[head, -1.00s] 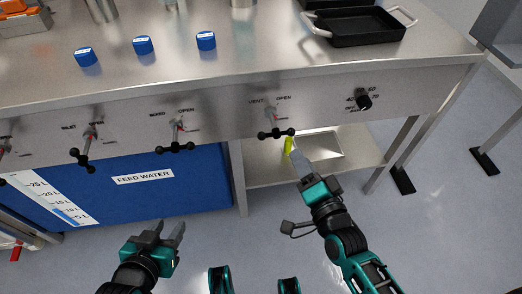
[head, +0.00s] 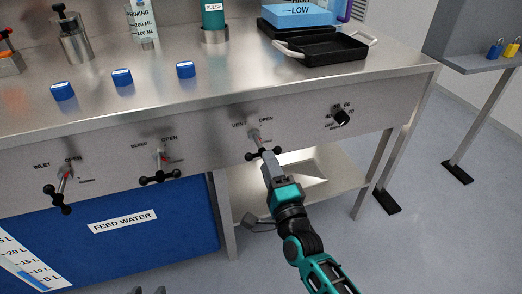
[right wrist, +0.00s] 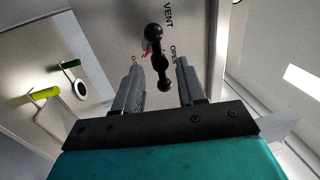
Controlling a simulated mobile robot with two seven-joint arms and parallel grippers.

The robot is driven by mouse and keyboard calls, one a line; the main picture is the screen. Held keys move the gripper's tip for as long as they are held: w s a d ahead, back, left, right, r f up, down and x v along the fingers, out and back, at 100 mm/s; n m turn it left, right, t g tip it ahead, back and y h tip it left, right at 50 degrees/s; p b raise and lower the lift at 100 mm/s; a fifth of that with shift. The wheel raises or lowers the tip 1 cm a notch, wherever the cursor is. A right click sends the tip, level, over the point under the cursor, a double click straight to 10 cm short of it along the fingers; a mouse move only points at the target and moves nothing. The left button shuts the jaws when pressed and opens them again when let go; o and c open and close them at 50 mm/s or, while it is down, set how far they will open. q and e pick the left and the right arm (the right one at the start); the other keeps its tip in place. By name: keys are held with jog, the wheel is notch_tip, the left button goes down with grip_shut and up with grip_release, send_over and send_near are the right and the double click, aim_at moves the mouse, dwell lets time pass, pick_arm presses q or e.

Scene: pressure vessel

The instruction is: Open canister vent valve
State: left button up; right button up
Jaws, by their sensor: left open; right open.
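The vent valve (head: 254,138) is on the steel front panel, between the words VENT and OPEN. Its black ball-ended handle (head: 262,154) lies roughly level in the head view. It also shows in the right wrist view (right wrist: 160,62), ahead of and partly between the fingers. My right gripper (head: 269,160) is open, its fingertips close below the handle; I cannot tell whether they touch it. The open fingers show in the right wrist view (right wrist: 158,75). My left gripper (head: 148,291) is open and empty, with only its fingertips visible at the bottom edge.
Two similar valve handles, at BLEED (head: 160,177) and INLET (head: 60,196), are left of the vent valve. A black knob (head: 341,117) is to the right. A lower shelf (head: 335,183) is behind my right arm. A black tray (head: 325,47) stands on the counter.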

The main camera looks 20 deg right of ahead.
aim_at(261, 147)
jog(key=w, duration=0.4)
jog(key=w+r+b, duration=0.1)
jog(key=w, duration=0.1)
jog(key=shift+a, duration=0.1)
jog(key=shift+r, duration=0.2)
grip_shut()
